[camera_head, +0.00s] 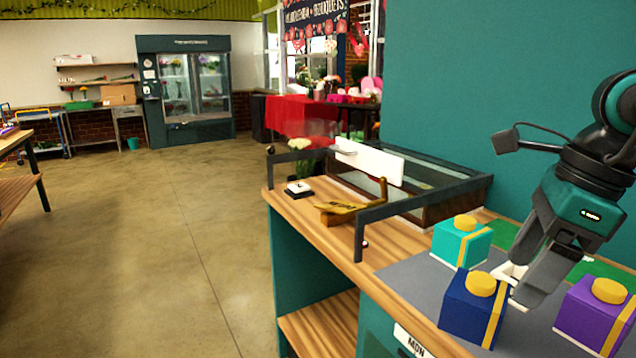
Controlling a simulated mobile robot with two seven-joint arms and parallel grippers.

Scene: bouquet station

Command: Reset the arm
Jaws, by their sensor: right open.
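My right gripper (522,282) comes in from the right, pointing down over the counter. Its fingers are apart, among three gift boxes. A teal box (458,243) with a yellow band and knob stands to the left of the fingers. A dark blue box (470,308) stands in front of them, and a purple box (594,318) to their right. A small white object (513,272) shows partly behind the fingers; I cannot tell what it is. My left gripper is not in view.
The boxes stand on a grey mat (400,273) on the wooden counter (300,212). A teal wall (450,80) rises behind. Open floor (150,250) lies to the left.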

